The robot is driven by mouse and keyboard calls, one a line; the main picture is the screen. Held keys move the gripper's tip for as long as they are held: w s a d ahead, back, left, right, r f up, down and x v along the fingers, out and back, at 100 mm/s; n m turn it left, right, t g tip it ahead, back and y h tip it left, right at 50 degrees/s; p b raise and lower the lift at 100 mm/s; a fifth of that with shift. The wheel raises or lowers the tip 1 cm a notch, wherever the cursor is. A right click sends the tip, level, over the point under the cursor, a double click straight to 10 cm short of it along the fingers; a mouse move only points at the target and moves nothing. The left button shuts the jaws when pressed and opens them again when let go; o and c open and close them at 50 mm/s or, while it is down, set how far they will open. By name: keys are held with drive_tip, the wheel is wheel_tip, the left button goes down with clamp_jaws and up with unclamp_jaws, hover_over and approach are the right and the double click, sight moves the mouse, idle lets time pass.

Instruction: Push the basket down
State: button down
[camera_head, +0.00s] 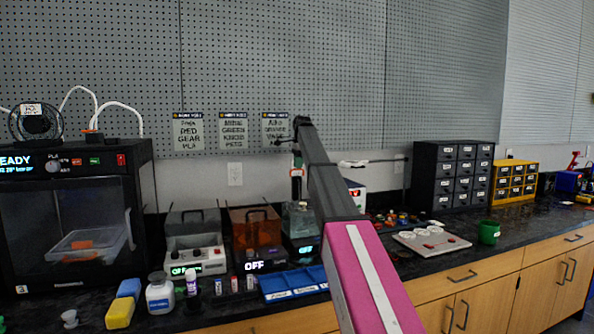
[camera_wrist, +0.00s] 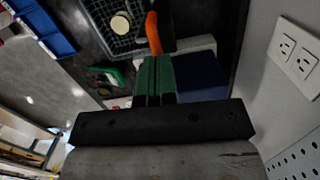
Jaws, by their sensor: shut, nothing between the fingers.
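A dark mesh basket (camera_wrist: 105,27) shows at the top of the wrist view, with a pale round piece in it. An orange upright part (camera_wrist: 153,33), perhaps its handle, stands at its right side. My gripper (camera_wrist: 156,62) is shut and empty, its green fingers pointing toward the orange part. I cannot tell whether they touch. In the head view, the grey tank unit (camera_head: 300,218) with a lit display stands below the end of my arm, which partly covers it. The basket cannot be made out there.
An orange tank unit (camera_head: 255,228) and a grey unit (camera_head: 194,238) stand to the left. Blue trays (camera_head: 292,284) lie in front. A white board (camera_head: 431,240) and green cup (camera_head: 488,232) are to the right. A wall with an outlet (camera_wrist: 296,55) is close beside my gripper.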

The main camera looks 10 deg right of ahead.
wheel_tip(320, 180, down, 7)
drive_tip(key=shift+r, duration=0.1)
drive_tip(key=d, duration=0.1)
drive_tip(key=d+r, duration=0.1)
drive_tip(key=d, duration=0.1)
drive_tip(key=shift+w+r, duration=0.1)
drive_tip(key=shift+w, duration=0.1)
idle(0.4)
wheel_tip(320, 180, up, 11)
hover_over(298, 178)
drive_tip(key=w+d, duration=0.2)
drive_tip(key=d, duration=0.2)
drive_tip(key=shift+s+d, duration=0.15)
drive_tip(key=shift+s, duration=0.05)
drive_tip(key=shift+s, duration=0.1)
